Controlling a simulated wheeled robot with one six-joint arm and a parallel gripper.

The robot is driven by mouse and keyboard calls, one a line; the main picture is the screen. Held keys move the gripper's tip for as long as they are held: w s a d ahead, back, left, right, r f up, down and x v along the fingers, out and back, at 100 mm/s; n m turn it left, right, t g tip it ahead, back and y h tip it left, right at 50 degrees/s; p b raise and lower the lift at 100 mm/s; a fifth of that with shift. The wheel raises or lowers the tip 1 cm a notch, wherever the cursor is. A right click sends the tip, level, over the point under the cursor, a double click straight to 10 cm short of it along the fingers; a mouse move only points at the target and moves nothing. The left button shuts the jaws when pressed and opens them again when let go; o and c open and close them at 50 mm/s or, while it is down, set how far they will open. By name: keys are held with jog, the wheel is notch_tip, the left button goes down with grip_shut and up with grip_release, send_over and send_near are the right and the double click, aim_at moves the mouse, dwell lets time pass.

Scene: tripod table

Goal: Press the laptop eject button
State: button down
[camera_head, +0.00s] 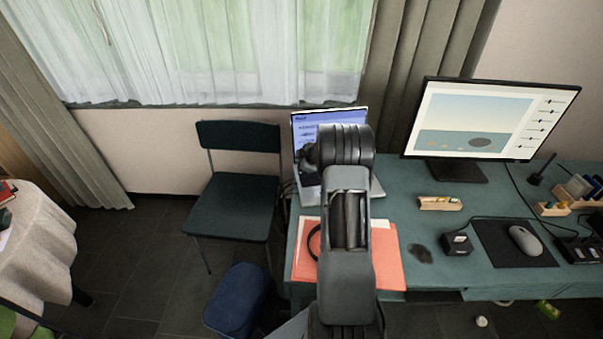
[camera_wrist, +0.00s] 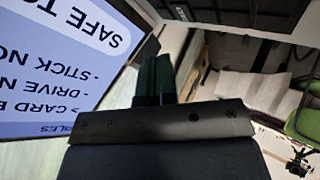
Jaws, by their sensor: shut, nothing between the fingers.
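The laptop stands open at the far left end of the teal desk. Its lit screen (camera_head: 308,131) is partly hidden by my arm in the head view. In the wrist view the laptop screen (camera_wrist: 55,60) fills the left side, upside down, with cut-off lines reading "SAFE TO", "STICK NO" and "DRIVE N". The dark laptop body (camera_wrist: 235,12) runs along the top of the wrist view. My gripper (camera_wrist: 155,62) is shut and empty, with its fingertips close to the screen's edge and the laptop body. I cannot tell whether it touches. I cannot make out the eject button.
Red folders (camera_head: 390,262) lie on the desk (camera_head: 400,215) under my arm. A monitor (camera_head: 475,120), a small wooden block (camera_head: 440,203), a black box (camera_head: 457,243) and a mouse (camera_head: 525,240) are to the right. A chair (camera_head: 238,200) stands left of the desk.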

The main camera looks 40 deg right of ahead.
aim_at(301, 173)
jog(key=shift+r, duration=1.55)
